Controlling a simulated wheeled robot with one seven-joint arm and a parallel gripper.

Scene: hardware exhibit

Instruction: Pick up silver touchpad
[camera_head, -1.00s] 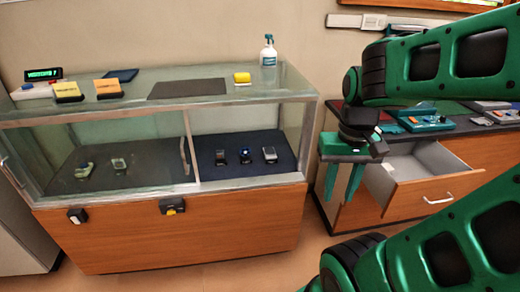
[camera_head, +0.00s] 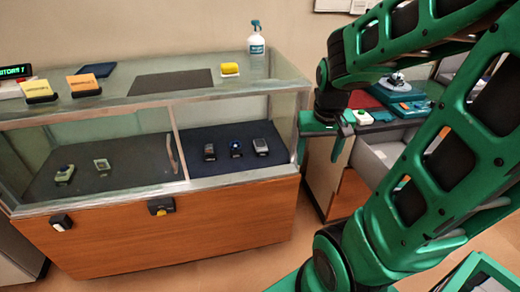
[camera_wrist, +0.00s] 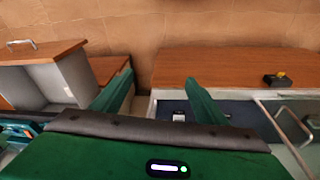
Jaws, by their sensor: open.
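A small silver-grey device (camera_head: 261,146), which looks like the touchpad, lies on the dark mat in the right compartment of the glass display case (camera_head: 236,183). Two small dark devices (camera_head: 209,152) (camera_head: 236,148) sit to its left. My gripper (camera_head: 322,148) is open and empty, with its green fingers pointing down just right of the case. I cannot tell for sure which device that is.
An open drawer (camera_head: 376,153) juts out right of my gripper. Yellow and orange blocks, a dark mat (camera_head: 171,82) and a spray bottle (camera_head: 256,38) stand on the glass top. A handle (camera_wrist: 294,124) shows at the case in the wrist view.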

